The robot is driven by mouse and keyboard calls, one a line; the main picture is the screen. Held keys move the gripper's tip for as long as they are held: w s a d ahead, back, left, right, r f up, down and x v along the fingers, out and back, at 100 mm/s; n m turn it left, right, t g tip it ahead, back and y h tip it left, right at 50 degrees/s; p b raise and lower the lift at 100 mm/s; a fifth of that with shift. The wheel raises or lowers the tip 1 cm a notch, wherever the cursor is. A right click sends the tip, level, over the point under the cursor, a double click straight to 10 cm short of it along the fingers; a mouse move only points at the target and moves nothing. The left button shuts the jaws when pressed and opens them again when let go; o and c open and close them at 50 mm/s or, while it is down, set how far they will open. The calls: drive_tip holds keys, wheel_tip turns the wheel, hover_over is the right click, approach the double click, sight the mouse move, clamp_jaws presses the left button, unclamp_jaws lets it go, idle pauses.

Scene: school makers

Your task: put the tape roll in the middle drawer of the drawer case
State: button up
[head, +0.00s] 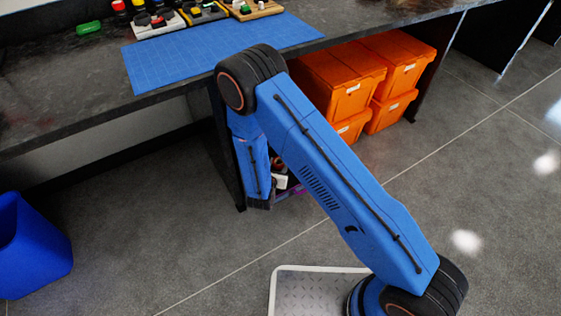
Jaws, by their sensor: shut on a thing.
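I cannot make out the tape roll or the drawer case in the head view. My blue arm rises from the lower right, bends at a black joint over the bench edge, and its forearm hangs down in front of the bench.
The dark bench (60,95) holds a blue cutting mat (180,62), several trays of small items (205,12) and a green object (89,28). Stacked orange bins (345,75) stand beneath it. A blue waste bin (35,250) is at left. Grey floor is open in front.

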drive_tip(key=shift+s+f+x, duration=0.1)
drive_tip(key=shift+f+x, duration=0.1)
drive_tip(key=shift+x, duration=0.65)
drive_tip(key=shift+s+f+x, duration=0.1)
drive_tip(key=shift+f+x, duration=0.05)
drive_tip(key=shift+x, duration=0.75)
drive_tip(key=shift+f+x, duration=0.2)
drive_tip(key=shift+x, duration=0.65)
drive_tip(key=o, duration=1)
drive_tip(key=shift+f, duration=0.1)
drive_tip(key=shift+s+a+r, duration=0.1)
drive_tip(key=shift+s+r, duration=0.1)
drive_tip(key=v, duration=1.1)
drive_tip(key=shift+s+r, duration=0.2)
drive_tip(key=shift+s, duration=0.1)
